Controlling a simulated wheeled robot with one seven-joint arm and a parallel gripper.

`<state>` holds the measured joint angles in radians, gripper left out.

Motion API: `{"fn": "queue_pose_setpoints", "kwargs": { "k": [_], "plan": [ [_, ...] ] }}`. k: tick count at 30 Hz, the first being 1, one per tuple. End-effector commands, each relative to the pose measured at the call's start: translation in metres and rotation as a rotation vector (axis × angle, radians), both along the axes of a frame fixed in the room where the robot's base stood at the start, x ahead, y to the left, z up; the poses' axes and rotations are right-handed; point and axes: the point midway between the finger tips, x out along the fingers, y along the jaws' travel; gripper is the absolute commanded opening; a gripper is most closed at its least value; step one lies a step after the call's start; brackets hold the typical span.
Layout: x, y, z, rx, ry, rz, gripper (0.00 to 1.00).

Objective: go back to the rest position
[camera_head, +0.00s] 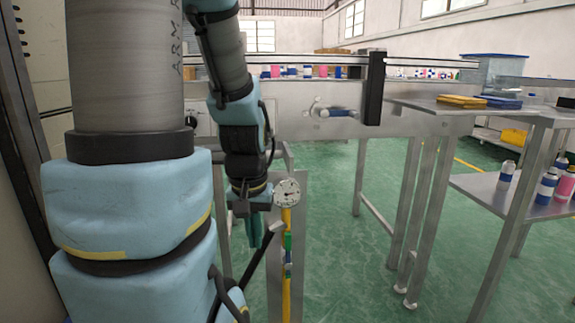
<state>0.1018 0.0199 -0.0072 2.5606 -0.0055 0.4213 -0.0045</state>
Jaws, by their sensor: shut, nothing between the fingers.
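My gripper (254,228) hangs at the end of my blue and grey arm, left of the picture's middle. Its fingers point down and look closed together, with nothing seen between them. It is beside a round pressure gauge (287,193) on a post with a yellow pipe (287,240). I cannot tell whether the gripper touches the gauge or the post.
A metal table (480,108) at right holds yellow and blue cloths (461,101). Green floor (335,250) is open in the middle.

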Motion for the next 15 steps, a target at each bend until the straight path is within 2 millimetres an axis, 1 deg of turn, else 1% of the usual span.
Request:
{"fn": "queue_pose_setpoints", "kwargs": {
  "k": [1, 2, 3, 6, 14, 15],
  "plan": [
    [0.0, 0.0, 0.027, 0.0, 0.0, 0.0, 0.0],
    [0.0, 0.0, 0.035, 0.0, 0.0, 0.0, 0.0],
    [0.0, 0.0, 0.049, 0.0, 0.0, 0.0, 0.0],
    [0.0, 0.0, 0.081, 0.0, 0.0, 0.0, 0.0],
    [0.0, 0.0, 0.16, 0.0, 0.001, 0.0, 0.0],
    [0.0, 0.0, 0.172, 0.0, 0.001, 0.0, 0.0]
  ]
}}
